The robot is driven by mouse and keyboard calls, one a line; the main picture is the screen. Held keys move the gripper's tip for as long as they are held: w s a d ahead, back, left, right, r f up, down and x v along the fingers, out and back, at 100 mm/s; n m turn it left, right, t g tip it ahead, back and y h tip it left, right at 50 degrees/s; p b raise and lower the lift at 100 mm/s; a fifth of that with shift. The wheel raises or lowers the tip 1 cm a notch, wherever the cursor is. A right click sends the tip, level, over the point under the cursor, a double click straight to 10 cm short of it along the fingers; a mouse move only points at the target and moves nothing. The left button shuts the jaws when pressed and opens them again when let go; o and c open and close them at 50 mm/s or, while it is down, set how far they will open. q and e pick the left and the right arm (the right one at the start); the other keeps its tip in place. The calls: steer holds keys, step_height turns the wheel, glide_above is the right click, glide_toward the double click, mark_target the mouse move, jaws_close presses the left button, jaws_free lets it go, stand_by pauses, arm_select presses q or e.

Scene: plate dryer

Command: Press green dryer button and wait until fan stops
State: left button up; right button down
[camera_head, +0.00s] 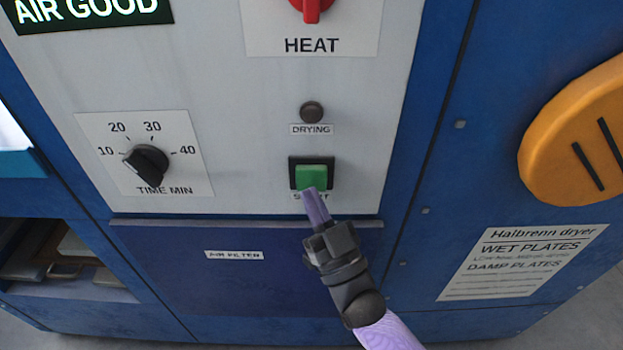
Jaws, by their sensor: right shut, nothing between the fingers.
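The green start button (311,177) sits in a black square frame on the dryer's light grey panel. My right gripper (315,195) is shut and empty, with its fingertips at the button's lower edge in the picture. I cannot tell whether the tips touch or press it. The fingers partly cover the start label. The round drying lamp (311,112) above the button looks dark and unlit. No fan shows in this view. My left gripper is not in view.
A black time knob (146,164) is left of the button, and a red heat knob (311,8) is above. The blue air filter cover (200,285) is below. An orange part (575,135) stands out at right. An open shelf (55,262) is at lower left.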

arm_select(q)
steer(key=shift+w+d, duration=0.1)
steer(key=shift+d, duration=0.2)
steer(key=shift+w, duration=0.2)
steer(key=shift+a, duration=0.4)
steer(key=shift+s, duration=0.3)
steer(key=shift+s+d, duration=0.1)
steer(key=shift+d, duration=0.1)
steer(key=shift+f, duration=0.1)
arm_select(e)
steer(key=shift+w, duration=0.15)
steer(key=shift+w, duration=0.3)
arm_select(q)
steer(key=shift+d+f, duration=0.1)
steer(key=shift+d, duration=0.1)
